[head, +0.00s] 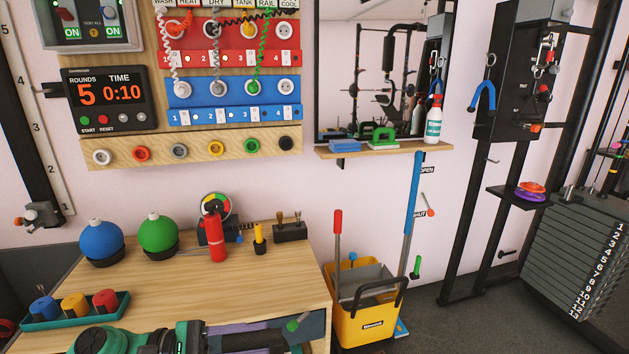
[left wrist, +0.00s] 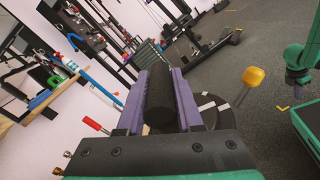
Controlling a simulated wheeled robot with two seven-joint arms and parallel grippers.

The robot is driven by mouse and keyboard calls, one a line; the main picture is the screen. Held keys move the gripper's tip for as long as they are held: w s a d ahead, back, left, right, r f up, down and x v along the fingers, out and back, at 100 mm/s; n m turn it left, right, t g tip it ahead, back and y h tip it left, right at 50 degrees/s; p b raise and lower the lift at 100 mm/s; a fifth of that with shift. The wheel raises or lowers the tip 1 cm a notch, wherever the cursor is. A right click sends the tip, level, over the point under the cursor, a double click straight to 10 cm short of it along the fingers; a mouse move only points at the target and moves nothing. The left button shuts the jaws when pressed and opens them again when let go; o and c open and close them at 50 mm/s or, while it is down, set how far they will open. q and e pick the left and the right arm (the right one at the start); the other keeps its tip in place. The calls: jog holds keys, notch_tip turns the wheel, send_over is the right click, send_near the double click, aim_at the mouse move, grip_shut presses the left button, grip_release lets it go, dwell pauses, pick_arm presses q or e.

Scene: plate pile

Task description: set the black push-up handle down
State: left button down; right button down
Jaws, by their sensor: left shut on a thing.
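My left gripper (head: 283,337) reaches in along the bottom edge of the head view, in front of the wooden bench. In the left wrist view its two purple fingers (left wrist: 159,78) are shut on the black push-up handle (left wrist: 158,106). The handle shows as a dark cylinder between the fingers; its lower part is hidden by the gripper body. A dark round shape with white marks (left wrist: 222,117) lies behind the right finger; I cannot tell whether it belongs to the handle.
The wooden bench (head: 200,290) holds blue and green balls, a red cylinder (head: 215,237) and a teal tray (head: 75,315) of coloured pieces. A yellow bucket (head: 368,322) stands right of the bench. A weight stack (head: 577,245) is far right. Grey floor lies between them.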

pick_arm(q)
jog(key=shift+s+d+f+t, duration=0.15)
jog(key=shift+t, duration=0.15)
jog(key=f+n+t+y, duration=0.1)
jog(key=f+t, duration=0.1)
jog(key=w+d+f+n+t+y, duration=0.1)
jog(key=f+n+t, duration=0.1)
jog(key=w+f+n+t+y, duration=0.1)
jog(key=f+n+t, duration=0.1)
jog(key=f, duration=0.1)
jog(key=shift+d+t, duration=0.3)
jog(key=shift+d, duration=0.05)
jog(key=s+a+f+n+t+y, duration=0.4)
jog(key=s+a+n+t+y, duration=0.4)
jog(key=n+y, duration=0.5)
notch_tip(320, 180, up, 13)
jog(key=m+y+p, duration=0.1)
jog(key=m+p, duration=0.1)
jog(key=p, duration=1.4)
jog(key=shift+w+y, duration=0.3)
jog(key=shift+y, duration=0.1)
jog(key=shift+a, duration=0.1)
